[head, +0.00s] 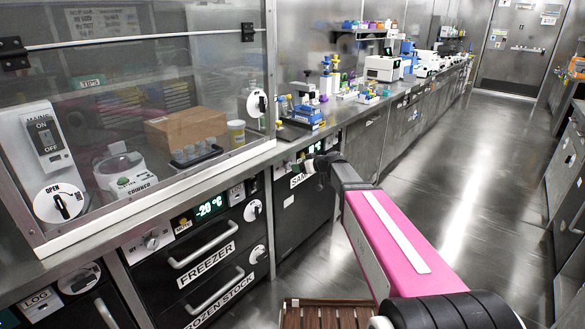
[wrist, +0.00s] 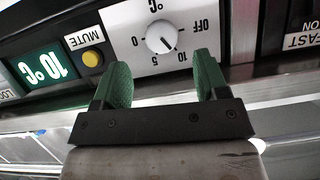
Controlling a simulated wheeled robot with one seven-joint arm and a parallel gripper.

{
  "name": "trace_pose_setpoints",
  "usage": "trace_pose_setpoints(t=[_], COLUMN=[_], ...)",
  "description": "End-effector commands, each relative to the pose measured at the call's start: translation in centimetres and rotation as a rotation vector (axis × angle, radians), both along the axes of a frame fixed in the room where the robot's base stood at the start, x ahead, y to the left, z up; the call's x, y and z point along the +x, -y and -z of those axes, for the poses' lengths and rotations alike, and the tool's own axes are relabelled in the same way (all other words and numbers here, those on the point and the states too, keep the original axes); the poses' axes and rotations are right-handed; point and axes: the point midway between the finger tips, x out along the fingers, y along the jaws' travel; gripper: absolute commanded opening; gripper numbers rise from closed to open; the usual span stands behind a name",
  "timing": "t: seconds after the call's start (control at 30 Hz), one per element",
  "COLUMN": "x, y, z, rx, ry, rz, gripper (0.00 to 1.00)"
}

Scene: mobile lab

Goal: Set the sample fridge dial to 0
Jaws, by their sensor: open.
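The white sample fridge dial (wrist: 161,38) sits on a white panel, upside down in the wrist view. Its dark pointer aims to the lower right there, seemingly at the 10 mark; 0 is at the dial's left and OFF at its upper right. The green display (wrist: 46,65) beside it reads 10 °C. My gripper (wrist: 162,68) is open and empty, its green fingers just short of the dial, one to each side in the picture. In the head view my gripper (head: 313,164) hides most of the sample fridge panel; the dial is not visible there.
A yellow MUTE button (wrist: 92,58) is beside the display. In the head view, the freezer (head: 203,257) with its own dials is to the left, below a glass hood. The bench (head: 345,108) with lab ware runs above the fridge. The floor (head: 465,170) to the right is clear.

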Motion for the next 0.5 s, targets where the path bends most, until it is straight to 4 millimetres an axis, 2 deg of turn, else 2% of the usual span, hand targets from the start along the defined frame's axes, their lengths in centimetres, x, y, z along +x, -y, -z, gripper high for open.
trace_pose_setpoints(t=[0.03,0.2,0.5], x=[0.8,2.3,3.3], y=[-0.8,-2.8,-4.5], z=[0.5,1.5,2.4], rx=[0.0,-0.001,0.0], ry=[0.0,-0.001,-0.002], rz=[-0.001,-0.001,-0.001], gripper=[0.67,0.67,0.67])
